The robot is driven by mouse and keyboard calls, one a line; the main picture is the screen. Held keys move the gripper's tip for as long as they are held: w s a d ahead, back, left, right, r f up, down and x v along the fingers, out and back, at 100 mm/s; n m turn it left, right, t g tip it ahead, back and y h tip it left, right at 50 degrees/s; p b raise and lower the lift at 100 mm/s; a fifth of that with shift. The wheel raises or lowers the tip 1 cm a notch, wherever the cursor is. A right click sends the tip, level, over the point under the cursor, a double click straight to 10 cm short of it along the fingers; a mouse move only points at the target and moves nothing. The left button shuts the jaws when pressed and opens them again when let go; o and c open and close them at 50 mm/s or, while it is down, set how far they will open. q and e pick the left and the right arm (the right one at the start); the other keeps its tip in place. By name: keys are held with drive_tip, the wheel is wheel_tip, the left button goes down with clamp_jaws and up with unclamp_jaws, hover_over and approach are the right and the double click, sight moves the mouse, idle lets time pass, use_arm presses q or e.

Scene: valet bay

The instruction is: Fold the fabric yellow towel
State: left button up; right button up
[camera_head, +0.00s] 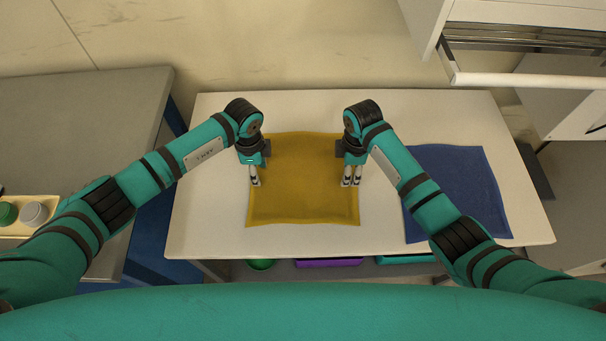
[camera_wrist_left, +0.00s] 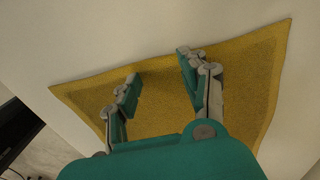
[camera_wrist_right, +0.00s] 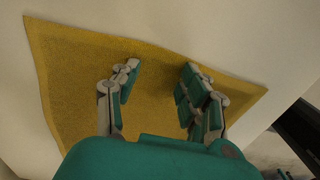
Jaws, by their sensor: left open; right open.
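The yellow towel (camera_head: 305,178) lies spread flat and unfolded on the white table, its edges slightly wavy. My left gripper (camera_head: 255,182) is open over the towel's left edge. In the left wrist view the towel (camera_wrist_left: 160,105) shows beyond and between the open fingers (camera_wrist_left: 158,75). My right gripper (camera_head: 350,182) is open over the towel's right edge. In the right wrist view the towel (camera_wrist_right: 150,95) lies beyond its open fingers (camera_wrist_right: 158,78). Neither gripper holds anything. I cannot tell whether the fingertips touch the cloth.
A blue towel (camera_head: 460,185) lies flat on the white table (camera_head: 205,215), right of the yellow one, partly under my right arm. A grey side table (camera_head: 75,115) at left bears a tray with cups. An open drawer (camera_head: 525,78) juts out at upper right. Coloured items sit below the front edge.

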use_arm(q)
drive_tip(key=shift+f, duration=0.2)
use_arm(e)
drive_tip(key=shift+f, duration=0.2)
use_arm(q)
drive_tip(key=shift+r, duration=0.1)
use_arm(e)
drive_tip(key=shift+r, duration=0.1)
use_arm(q)
drive_tip(key=shift+c, duration=0.4)
use_arm(e)
drive_tip(key=shift+c, duration=0.4)
use_arm(q)
drive_tip(key=shift+s+f, duration=0.15)
drive_tip(key=shift+f, duration=0.1)
drive_tip(key=c, duration=0.8)
use_arm(e)
drive_tip(key=shift+s, duration=0.15)
drive_tip(key=c, duration=0.8)
use_arm(q)
clamp_jaws()
use_arm(e)
drive_tip(key=shift+f, duration=0.2)
clamp_jaws()
use_arm(q)
drive_tip(key=shift+a, duration=0.1)
use_arm(e)
drive_tip(key=shift+d, duration=0.1)
use_arm(q)
drive_tip(key=shift+r, duration=0.1)
